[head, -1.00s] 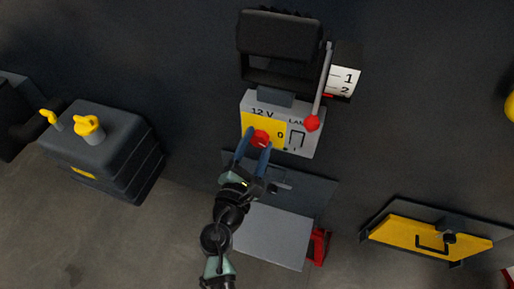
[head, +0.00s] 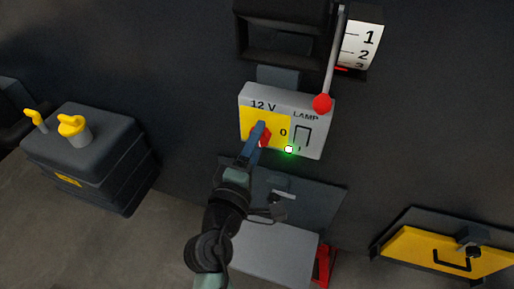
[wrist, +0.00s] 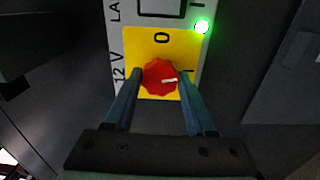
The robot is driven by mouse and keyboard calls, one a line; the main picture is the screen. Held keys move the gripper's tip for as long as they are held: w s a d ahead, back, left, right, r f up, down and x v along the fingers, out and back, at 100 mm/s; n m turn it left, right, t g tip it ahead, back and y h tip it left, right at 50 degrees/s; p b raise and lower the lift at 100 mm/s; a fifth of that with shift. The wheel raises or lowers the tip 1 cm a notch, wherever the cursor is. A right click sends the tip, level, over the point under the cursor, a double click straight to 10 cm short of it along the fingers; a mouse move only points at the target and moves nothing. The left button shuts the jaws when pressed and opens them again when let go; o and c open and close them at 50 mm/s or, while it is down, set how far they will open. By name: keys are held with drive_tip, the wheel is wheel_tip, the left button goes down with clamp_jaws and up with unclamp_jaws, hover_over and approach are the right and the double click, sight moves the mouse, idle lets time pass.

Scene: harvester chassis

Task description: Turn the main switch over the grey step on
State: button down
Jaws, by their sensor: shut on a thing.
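The main switch is a red round knob (wrist: 160,77) on the yellow field of a grey panel marked 12 V (head: 314,94). In the wrist view its white pointer mark lies toward the right, at the I mark, away from the 0. My gripper (head: 259,132) is shut on the knob, with one blue finger on each side. In the head view the fingers hide most of the knob. A small lamp (wrist: 202,26) on the panel glows green; it also shows in the head view (head: 289,149). The grey step (head: 272,252) is below the panel.
A lever with a red ball (head: 322,103) hangs in front of the panel's upper right, beside a numbered scale (head: 361,45). A dark tank with yellow caps (head: 90,155) stands left. A yellow hatch with a black handle (head: 420,252) is lower right.

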drive_tip(key=shift+f+m+b, duration=0.1)
drive_tip(key=shift+m+b, duration=0.75)
drive_tip(key=shift+m, duration=0.35)
drive_tip(key=shift+c, duration=1.2)
unclamp_jaws()
drive_tip(key=b+v, duration=0.2)
drive_tip(key=v, duration=1.1)
drive_tip(key=shift+b, duration=0.3)
